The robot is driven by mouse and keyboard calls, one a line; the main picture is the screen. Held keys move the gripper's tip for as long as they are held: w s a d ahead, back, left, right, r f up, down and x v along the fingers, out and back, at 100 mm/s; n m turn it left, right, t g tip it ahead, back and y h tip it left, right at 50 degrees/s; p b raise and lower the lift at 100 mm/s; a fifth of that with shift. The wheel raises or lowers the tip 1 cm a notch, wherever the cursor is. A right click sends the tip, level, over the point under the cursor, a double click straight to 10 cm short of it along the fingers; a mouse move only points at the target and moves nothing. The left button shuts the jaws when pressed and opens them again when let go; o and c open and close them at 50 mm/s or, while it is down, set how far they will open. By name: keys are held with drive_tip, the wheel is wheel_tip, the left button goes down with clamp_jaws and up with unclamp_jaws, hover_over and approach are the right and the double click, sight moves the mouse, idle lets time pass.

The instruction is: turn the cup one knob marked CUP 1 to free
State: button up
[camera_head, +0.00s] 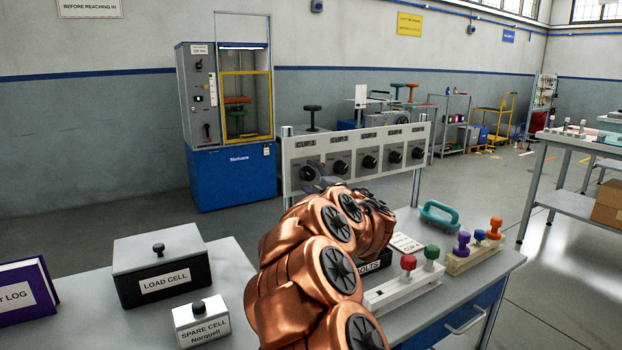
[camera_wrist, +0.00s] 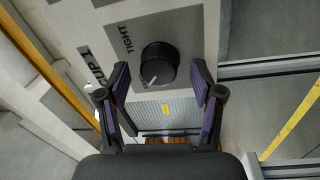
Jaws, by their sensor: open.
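The black CUP 1 knob (camera_wrist: 159,62) sits on a pale panel in the wrist view, with a TIGHT label (camera_wrist: 126,39) and a CUP 1 label (camera_wrist: 91,66) beside it. Its white pointer mark slants toward the lower left of that view. My gripper (camera_wrist: 160,72) is open, with one finger on either side of the knob and visible gaps to both. In the head view the knob (camera_head: 308,173) is at the left end of the panel, partly hidden by my gripper (camera_head: 322,184). The FREE label cannot be made out.
The panel (camera_head: 352,136) carries several more knobs to the right of CUP 1. Below it, the bench holds a LOAD CELL box (camera_head: 160,262), a SPARE CELL box (camera_head: 202,322), a teal handle (camera_head: 439,216) and racks of coloured knobs (camera_head: 402,292).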

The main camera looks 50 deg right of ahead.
drive_tip(key=v, duration=1.1)
drive_tip(key=shift+s, duration=0.4)
drive_tip(key=shift+a, duration=0.1)
wheel_tip(320, 180, up, 11)
drive_tip(key=a+m+g+h+p, duration=0.3)
drive_tip(key=m+g+h+p, duration=0.3)
drive_tip(key=m+p, duration=0.45)
drive_tip(key=s+a+f+m+g+y+p, duration=0.1)
drive_tip(key=s+a+f+g+y+p, duration=0.2)
drive_tip(key=a, duration=0.5)
drive_tip(key=s+a+m+g+y+p, duration=0.25)
drive_tip(key=a+p, duration=0.25)
drive_tip(key=a, duration=0.3)
drive_tip(key=s+a+f+g+y+p, duration=0.25)
drive_tip(key=a+p, duration=0.25)
drive_tip(key=a, duration=0.3)
drive_tip(key=s+a+r+n+g+y+p, duration=0.1)
drive_tip(key=s+a+g+p, duration=0.4)
drive_tip(key=s+a, duration=1.1)
drive_tip(key=r+y, duration=0.1)
drive_tip(key=y, duration=0.1)
drive_tip(key=shift+a+n+g+y, duration=0.25)
drive_tip(key=shift+n+g+y, duration=0.05)
drive_tip(key=shift+g+y, duration=0.1)
drive_tip(key=shift+r, duration=0.15)
